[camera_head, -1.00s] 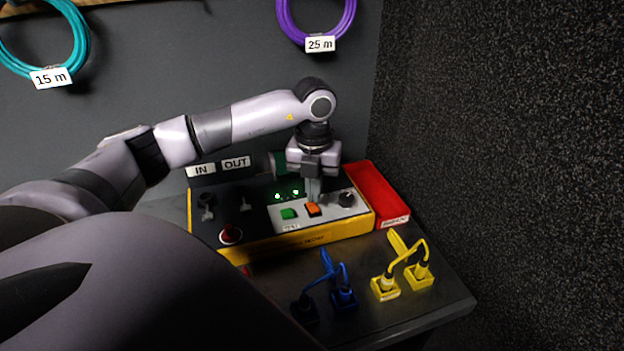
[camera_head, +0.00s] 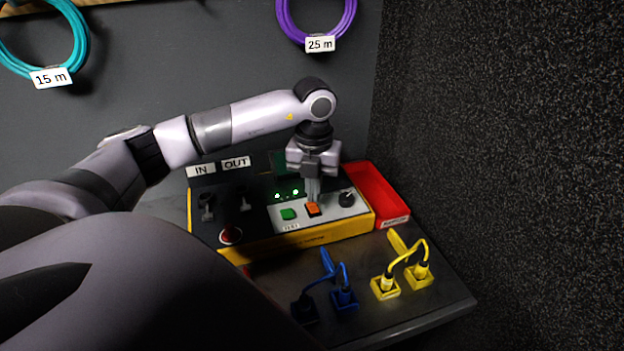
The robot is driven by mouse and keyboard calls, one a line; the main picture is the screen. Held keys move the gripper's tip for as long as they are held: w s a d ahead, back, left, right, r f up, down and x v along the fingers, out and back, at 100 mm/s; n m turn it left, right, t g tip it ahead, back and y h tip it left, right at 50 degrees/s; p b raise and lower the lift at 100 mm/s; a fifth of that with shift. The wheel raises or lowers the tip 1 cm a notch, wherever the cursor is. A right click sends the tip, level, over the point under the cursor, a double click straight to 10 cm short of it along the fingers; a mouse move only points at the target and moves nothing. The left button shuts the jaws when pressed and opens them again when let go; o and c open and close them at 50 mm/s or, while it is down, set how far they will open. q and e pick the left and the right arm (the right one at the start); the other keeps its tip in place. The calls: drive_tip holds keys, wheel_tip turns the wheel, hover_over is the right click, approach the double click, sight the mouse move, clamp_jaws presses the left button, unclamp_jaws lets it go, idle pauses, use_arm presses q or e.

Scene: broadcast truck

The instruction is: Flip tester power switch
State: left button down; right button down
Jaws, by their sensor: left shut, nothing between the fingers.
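The tester (camera_head: 296,240) is a yellow box with a dark and light-grey top panel, standing on the dark bench. An orange rocker switch (camera_head: 313,210) sits on its light panel, between a green button (camera_head: 289,214) and a black knob (camera_head: 347,200). Two green lights (camera_head: 287,193) are lit behind the green button. My left gripper (camera_head: 313,200) points straight down with its fingers shut and empty, its tips at the far edge of the orange switch. I cannot tell if they touch it. My right gripper is not in view.
A red bin (camera_head: 384,194) stands against the tester's right side. Blue plugs (camera_head: 344,297) and yellow plugs (camera_head: 418,272) with cables lie in front on the bench. A red button (camera_head: 230,235) is at the tester's left. IN and OUT labels (camera_head: 235,162) stand behind.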

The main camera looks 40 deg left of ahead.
sight(314, 208)
use_arm(q)
drive_tip(key=shift+f+b, duration=0.85)
drive_tip(key=shift+f, duration=0.4)
idle(0.6)
wheel_tip(314, 208, up, 7)
drive_tip(key=p, duration=0.5)
drive_tip(key=shift+p, duration=0.35)
idle(0.5)
